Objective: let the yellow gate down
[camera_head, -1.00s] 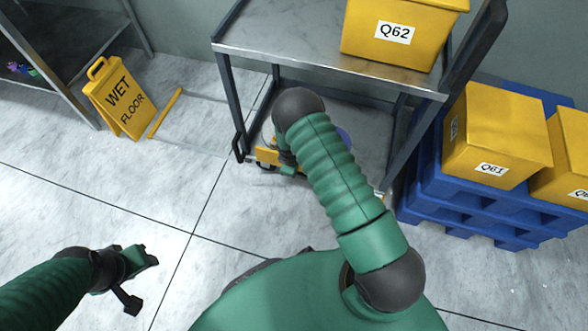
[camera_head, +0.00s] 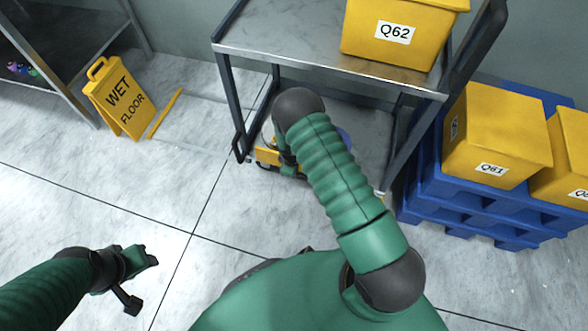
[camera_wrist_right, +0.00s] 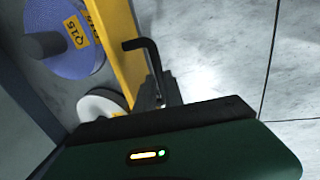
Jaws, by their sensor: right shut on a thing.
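The yellow gate (camera_wrist_right: 117,42) shows in the right wrist view as a yellow bar running from the top edge down to my gripper. A small yellow part (camera_head: 267,157) shows at the cart's lower shelf in the head view, mostly hidden by my right arm. A black bent rod (camera_wrist_right: 147,50) stands beside the yellow bar. My right gripper (camera_wrist_right: 157,92) is shut on the rod's lower end; the exact grip is partly hidden. My left gripper (camera_head: 140,280) is open and empty, low over the floor at the left.
A blue spool (camera_wrist_right: 70,42) labelled Q15 and a white round thing (camera_wrist_right: 100,104) lie behind the bar. The grey cart (camera_head: 300,50) carries a yellow bin (camera_head: 392,58) labelled Q62. A blue pallet (camera_head: 430,200) holds yellow bins. A wet floor sign (camera_head: 119,100) stands left.

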